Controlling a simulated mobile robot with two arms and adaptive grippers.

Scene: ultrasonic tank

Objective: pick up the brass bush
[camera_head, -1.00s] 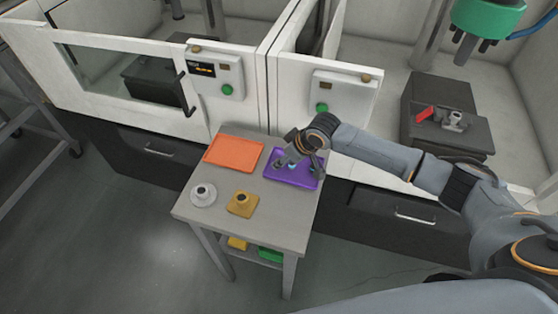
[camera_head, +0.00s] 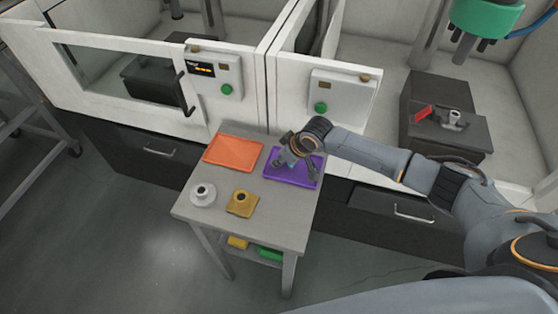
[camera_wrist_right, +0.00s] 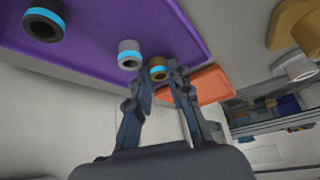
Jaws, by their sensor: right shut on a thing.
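The brass bush (camera_wrist_right: 158,72) has a blue ring and shows in the right wrist view between the fingertips of my right gripper (camera_wrist_right: 157,80). The right gripper is shut on it. In the head view my right gripper (camera_head: 289,164) is low over the purple tray (camera_head: 301,182), and its fingers hide much of the bush there. The tray also shows in the right wrist view (camera_wrist_right: 95,45). I cannot tell whether the bush touches the tray. My left gripper is not in view.
A grey bush (camera_wrist_right: 129,56) and a dark bush (camera_wrist_right: 43,24), both blue-ringed, are on the purple tray. An orange tray (camera_head: 233,151), a round white fixture (camera_head: 203,195) and a yellow block (camera_head: 241,204) share the table (camera_head: 222,228). White cabinets stand behind.

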